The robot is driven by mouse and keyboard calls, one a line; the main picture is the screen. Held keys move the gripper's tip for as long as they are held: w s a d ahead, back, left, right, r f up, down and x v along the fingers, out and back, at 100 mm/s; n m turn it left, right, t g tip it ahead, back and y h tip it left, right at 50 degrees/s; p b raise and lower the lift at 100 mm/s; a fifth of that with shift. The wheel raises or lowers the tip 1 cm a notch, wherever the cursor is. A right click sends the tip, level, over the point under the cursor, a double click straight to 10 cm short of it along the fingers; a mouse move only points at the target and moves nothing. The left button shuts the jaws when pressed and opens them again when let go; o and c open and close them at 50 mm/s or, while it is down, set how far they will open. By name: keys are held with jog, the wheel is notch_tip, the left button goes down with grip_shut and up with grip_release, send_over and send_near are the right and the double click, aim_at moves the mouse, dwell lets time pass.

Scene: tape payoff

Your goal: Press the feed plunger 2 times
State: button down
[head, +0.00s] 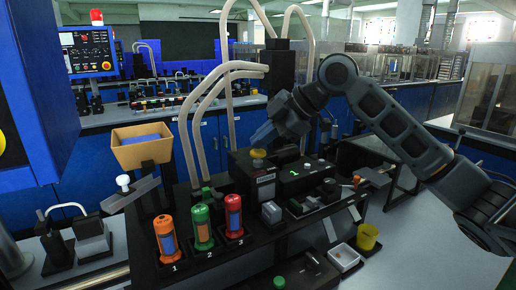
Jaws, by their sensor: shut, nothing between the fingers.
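A yellow round knob (258,154) tops a dark block with a small label on the bench unit; it looks like the feed plunger, but the label is too small to read. My gripper (263,134) is shut and empty. It shows just above the knob, its fingers pointing down and left. I cannot tell whether the fingertips touch the knob; a small gap seems to show. A black panel with a green mark (294,173) lies right of the knob.
Orange (166,238), green (202,228) and red (234,216) canisters stand in front, marked 1, 2 and 3. Pale hoses (184,130) rise behind them. A tan bin (141,147) stands left, a yellow cup (367,237) right.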

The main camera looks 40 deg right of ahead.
aim_at(262, 151)
jog(key=shift+f+b, duration=0.5)
jog(key=shift+f, duration=0.2)
dwell(0.5)
dwell(0.3)
jog(key=shift+r+p, duration=1.1)
jog(key=shift+r, duration=0.6)
notch_tip(262, 151, up, 5)
jog(key=p, duration=0.3)
dwell(0.3)
